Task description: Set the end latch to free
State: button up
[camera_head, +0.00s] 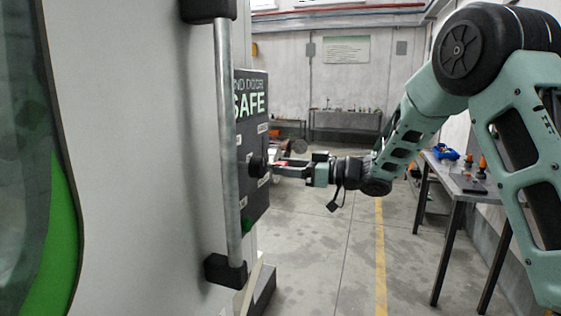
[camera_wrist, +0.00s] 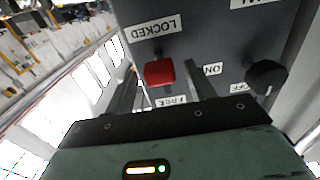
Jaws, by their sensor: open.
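In the wrist view, the dark control panel (camera_wrist: 215,45) appears upside down. A red block-shaped latch (camera_wrist: 159,72) sits on it between a "LOCKED" label (camera_wrist: 157,28) and a "FREE" label (camera_wrist: 170,101). I cannot tell which setting it is in. My gripper (camera_wrist: 161,75) is open, one finger on each side of the red latch; whether they touch it is unclear. In the head view, my gripper (camera_head: 280,166) is close to the panel face (camera_head: 254,205), and the red latch is hard to make out there.
A black knob (camera_wrist: 267,76) with "ON" and "OFF" labels is beside the latch. In the head view, a long vertical handle (camera_head: 228,140) stands in front of the panel. A table (camera_head: 462,184) with small items stands at right. The middle floor is clear.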

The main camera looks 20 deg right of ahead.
aim_at(263, 139)
jog(key=shift+x, duration=1.1)
grip_shut()
notch_tip(263, 139, up, 7)
jog(key=p, duration=0.4)
jog(key=shift+f, duration=0.2)
grip_release()
jog(key=b+v, duration=0.5)
jog(key=v, duration=1.2)
jog(key=shift+d, duration=0.15)
